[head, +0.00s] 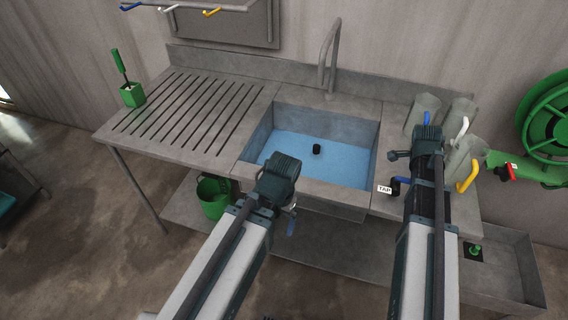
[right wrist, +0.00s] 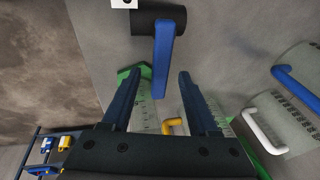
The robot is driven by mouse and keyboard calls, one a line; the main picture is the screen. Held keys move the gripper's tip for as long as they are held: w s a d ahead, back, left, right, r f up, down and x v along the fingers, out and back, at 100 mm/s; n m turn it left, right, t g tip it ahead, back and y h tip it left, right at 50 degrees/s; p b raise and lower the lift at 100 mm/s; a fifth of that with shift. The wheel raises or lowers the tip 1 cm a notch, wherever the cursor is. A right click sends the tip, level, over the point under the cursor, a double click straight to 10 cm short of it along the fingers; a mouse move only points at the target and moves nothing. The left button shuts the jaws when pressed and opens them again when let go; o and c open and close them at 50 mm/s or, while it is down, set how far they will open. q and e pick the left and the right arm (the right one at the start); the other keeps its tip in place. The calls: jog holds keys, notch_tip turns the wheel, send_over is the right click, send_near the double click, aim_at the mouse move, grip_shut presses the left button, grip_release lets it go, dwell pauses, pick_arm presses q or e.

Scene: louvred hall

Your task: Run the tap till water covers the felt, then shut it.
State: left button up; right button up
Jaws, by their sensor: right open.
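The steel sink (head: 258,130) has a flat light-blue surface inside that looks like water. A small black piece (head: 316,149) stands out of it; I cannot make out the felt. The grey spout (head: 333,45) arches over the basin, with no stream visible. The tap is a black valve with a blue lever (right wrist: 165,55) beside a TAP label (head: 384,189), at the sink's front right. My right gripper (right wrist: 160,78) is open, the lever's end appearing between its fingers; contact is unclear. My left gripper (head: 288,215) hangs at the sink's front edge, its jaws unclear.
Grey jugs (head: 424,108) with coloured handles stand close right of the tap. A green hose reel (head: 548,115) is at the far right. A slatted drainboard (head: 185,112) lies left of the sink, with a green brush holder (head: 132,95). A green bucket (head: 213,198) stands below.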

jog(key=p+v, duration=0.1)
jog(key=v, duration=0.1)
jog(key=p+v, duration=0.4)
jog(key=shift+w+d+r, duration=0.25)
jog(key=shift+d, duration=0.1)
jog(key=p+v, duration=1.3)
jog(key=shift+r+p, duration=0.3)
jog(key=shift+r, duration=0.1)
jog(key=shift+s+a+f, duration=0.1)
